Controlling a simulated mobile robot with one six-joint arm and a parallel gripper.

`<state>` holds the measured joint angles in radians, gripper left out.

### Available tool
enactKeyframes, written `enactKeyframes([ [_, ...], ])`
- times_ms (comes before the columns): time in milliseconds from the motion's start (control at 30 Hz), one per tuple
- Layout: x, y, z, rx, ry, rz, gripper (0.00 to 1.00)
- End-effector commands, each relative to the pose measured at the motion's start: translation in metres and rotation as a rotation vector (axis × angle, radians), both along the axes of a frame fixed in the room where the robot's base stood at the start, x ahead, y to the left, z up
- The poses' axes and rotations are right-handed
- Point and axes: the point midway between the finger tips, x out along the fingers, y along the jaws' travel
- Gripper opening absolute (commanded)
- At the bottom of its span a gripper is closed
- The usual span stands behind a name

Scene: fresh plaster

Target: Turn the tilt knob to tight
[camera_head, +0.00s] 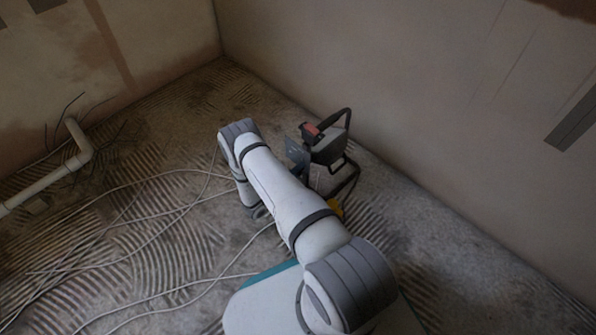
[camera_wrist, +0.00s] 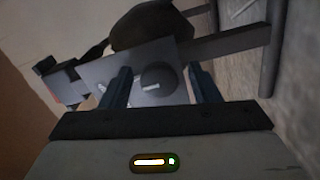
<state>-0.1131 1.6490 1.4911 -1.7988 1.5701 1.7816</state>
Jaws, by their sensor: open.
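The tilt knob (camera_wrist: 158,76) is a dark round disc with a short white bar across it, lying nearly level in the wrist view. It sits on a grey plate (camera_wrist: 98,72) with small pale marks left of the knob, too blurred to read. My gripper (camera_wrist: 161,82) is open, with one finger on each side of the knob; I cannot tell whether either finger touches it. In the head view the knob is hidden. The dark device (camera_head: 328,146), with a black handle and a red patch, stands beyond my arm near the right wall.
Several pale cables (camera_head: 150,190) lie loose across the ridged floor at the left. A white pipe (camera_head: 60,172) runs low by the left wall. The right wall (camera_head: 440,130) is close behind the device.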

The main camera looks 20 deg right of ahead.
Motion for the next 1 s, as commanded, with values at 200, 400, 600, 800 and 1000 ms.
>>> enactKeyframes([
  [200,-0.010,0.034,0.003,0.000,0.000,0.006,0.56],
  [400,-0.020,0.061,0.002,0.000,0.000,0.004,0.56],
  [600,-0.023,0.070,0.000,0.001,-0.001,0.002,0.56],
  [800,-0.023,0.070,0.000,0.000,0.000,0.001,0.56],
  [1000,-0.023,0.069,0.000,0.000,0.000,0.001,0.56],
])
